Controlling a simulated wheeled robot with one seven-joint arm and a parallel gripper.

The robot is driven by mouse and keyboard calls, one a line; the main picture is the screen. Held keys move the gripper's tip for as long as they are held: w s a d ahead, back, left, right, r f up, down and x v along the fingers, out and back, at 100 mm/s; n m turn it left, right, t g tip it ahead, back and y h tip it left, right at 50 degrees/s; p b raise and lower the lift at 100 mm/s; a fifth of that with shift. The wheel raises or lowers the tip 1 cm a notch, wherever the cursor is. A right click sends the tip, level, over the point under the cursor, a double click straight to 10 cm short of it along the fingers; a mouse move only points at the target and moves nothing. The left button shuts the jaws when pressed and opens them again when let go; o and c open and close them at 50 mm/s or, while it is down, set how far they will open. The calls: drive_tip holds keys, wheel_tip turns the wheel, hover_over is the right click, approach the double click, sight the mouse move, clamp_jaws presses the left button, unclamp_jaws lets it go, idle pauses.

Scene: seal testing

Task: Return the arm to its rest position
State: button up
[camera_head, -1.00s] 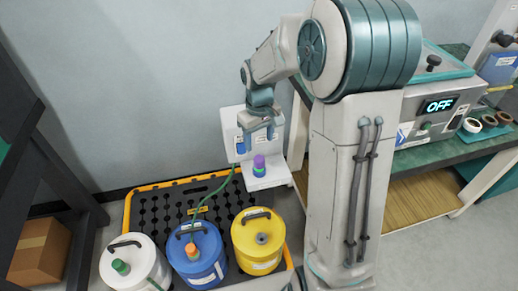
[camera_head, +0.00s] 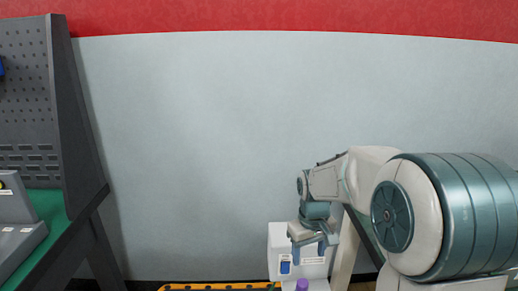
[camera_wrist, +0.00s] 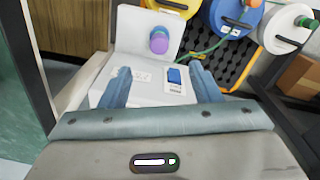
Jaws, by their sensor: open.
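My arm (camera_head: 440,215) reaches in from the right in the head view, bent down at the wrist. My gripper (camera_head: 313,247) hangs in front of a white box-like stand (camera_head: 280,245) against the wall. In the wrist view my gripper (camera_wrist: 162,75) is open, its two blue-grey fingers apart with nothing between them but the stand behind. A purple cap (camera_head: 302,285) shows at the bottom edge of the head view. In the wrist view the purple cap (camera_wrist: 158,45) stands on the white stand's ledge, apart from the fingers.
The wrist view shows a blue drum (camera_wrist: 232,18), a white drum (camera_wrist: 285,28) and part of a yellow drum (camera_wrist: 172,8) beyond the stand. A dark pegboard bench (camera_head: 75,130) is at left in the head view. The wall between is clear.

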drive_tip(key=s+r+m+t+p, duration=0.2)
drive_tip(key=s+r+p, duration=0.8)
drive_tip(key=s+r, duration=0.6)
drive_tip(key=shift+s+m, duration=0.9)
drive_tip(key=shift+s, duration=0.35)
drive_tip(key=shift+a+r, duration=0.1)
